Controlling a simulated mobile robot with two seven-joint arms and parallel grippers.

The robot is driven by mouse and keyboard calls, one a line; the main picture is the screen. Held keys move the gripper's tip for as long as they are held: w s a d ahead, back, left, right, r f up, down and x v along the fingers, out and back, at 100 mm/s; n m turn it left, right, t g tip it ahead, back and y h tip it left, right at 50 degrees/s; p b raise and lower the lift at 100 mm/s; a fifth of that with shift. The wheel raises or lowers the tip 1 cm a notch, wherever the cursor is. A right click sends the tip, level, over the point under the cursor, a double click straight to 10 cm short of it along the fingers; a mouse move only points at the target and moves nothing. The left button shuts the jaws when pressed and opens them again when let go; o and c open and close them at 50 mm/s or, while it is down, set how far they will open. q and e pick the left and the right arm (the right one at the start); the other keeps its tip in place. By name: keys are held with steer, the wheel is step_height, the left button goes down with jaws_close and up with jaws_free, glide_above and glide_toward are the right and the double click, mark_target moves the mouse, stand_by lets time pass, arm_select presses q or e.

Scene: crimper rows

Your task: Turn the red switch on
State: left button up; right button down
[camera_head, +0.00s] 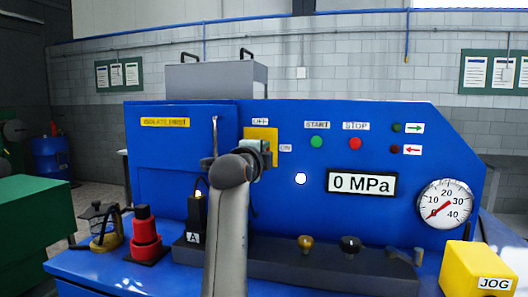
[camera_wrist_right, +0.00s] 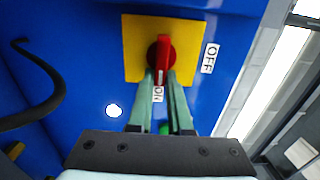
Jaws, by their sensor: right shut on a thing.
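The red switch (camera_wrist_right: 163,55) sits on a yellow plate (camera_wrist_right: 134,38) in the right wrist view. Its handle lies along the line to the ON label (camera_wrist_right: 158,94), with its white-marked end towards that label. The OFF label (camera_wrist_right: 209,58) is off to its right. My right gripper (camera_wrist_right: 161,78) is shut on the handle, one finger on each side. In the head view the yellow plate (camera_head: 262,133) shows in part, and my right arm hides the switch. My left gripper is in neither view.
The blue panel (camera_head: 330,228) carries a green START button (camera_head: 316,142), a red STOP button (camera_head: 355,144), a 0 MPa display (camera_head: 362,183) and a gauge (camera_head: 445,204). A lit white lamp (camera_head: 300,179) is right of my arm. Several fittings and a yellow JOG box (camera_head: 462,265) stand below.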

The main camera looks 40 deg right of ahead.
steer(key=shift+f, duration=0.1)
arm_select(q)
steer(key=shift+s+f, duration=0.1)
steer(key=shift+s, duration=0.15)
arm_select(e)
steer(key=c, duration=0.8)
jaws_free()
steer(key=shift+c, duration=0.2)
arm_select(q)
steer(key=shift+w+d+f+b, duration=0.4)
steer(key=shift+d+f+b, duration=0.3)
steer(key=shift+b, duration=0.55)
arm_select(e)
steer(key=v, duration=1.2)
steer(key=shift+s+a, duration=0.15)
steer(key=shift+a, duration=0.05)
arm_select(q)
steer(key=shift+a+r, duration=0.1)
